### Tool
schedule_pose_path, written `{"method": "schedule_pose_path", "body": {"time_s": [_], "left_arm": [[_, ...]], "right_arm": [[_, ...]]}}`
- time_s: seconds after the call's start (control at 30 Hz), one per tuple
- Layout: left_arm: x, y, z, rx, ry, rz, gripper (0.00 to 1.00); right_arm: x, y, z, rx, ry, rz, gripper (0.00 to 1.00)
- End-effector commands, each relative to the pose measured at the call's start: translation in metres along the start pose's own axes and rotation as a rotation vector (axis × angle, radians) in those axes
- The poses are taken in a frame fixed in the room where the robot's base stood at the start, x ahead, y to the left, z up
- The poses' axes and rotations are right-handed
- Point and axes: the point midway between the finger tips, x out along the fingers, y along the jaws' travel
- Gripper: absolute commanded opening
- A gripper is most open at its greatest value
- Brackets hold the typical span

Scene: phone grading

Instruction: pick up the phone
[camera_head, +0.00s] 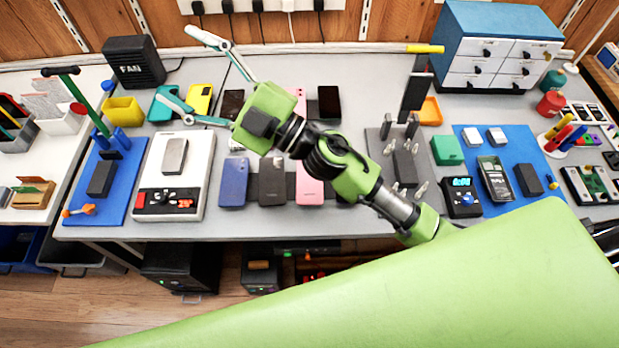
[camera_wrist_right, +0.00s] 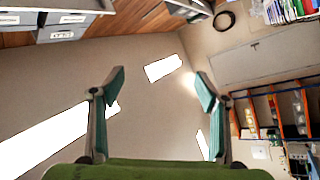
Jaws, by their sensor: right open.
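My right gripper (camera_head: 177,64) is open and empty, raised over the back left of the grey table (camera_head: 400,70). In the right wrist view its open fingers (camera_wrist_right: 160,88) have only ceiling and walls beyond them. Several phones lie in rows: a blue phone (camera_head: 233,182), a dark grey phone (camera_head: 272,184) and a pink phone (camera_head: 309,188) in front, a dark phone (camera_head: 232,103) and a black phone (camera_head: 329,102) behind. A grey phone (camera_head: 175,156) lies on the white scale (camera_head: 192,200). My right arm partly covers the rows. I cannot tell which phone is meant.
A blue mat (camera_head: 112,207) with a tool stand lies left of the scale. A yellow bin (camera_head: 124,111) and a black fan (camera_head: 134,62) stand behind. A grey fixture plate (camera_head: 427,185), a second blue mat (camera_head: 523,160) and a drawer cabinet (camera_head: 498,48) are at right.

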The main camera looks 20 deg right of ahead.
Motion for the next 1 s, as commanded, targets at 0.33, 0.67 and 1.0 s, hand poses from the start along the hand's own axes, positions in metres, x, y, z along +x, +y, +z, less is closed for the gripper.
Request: {"method": "schedule_pose_path", "body": {"time_s": [0.33,0.67,1.0], "left_arm": [[-0.002,0.003,0.004,0.002,-0.006,0.004,0.40],[-0.003,0.004,0.004,0.002,-0.006,0.005,0.40],[-0.007,0.004,0.004,0.002,-0.006,0.005,0.40]], "right_arm": [[-0.049,-0.158,-0.017,-0.393,0.386,-0.922,0.68],[-0.191,-0.114,0.143,-0.650,-0.011,-1.799,0.68],[-0.242,-0.052,0.191,-0.688,-0.313,-2.041,0.68]]}}
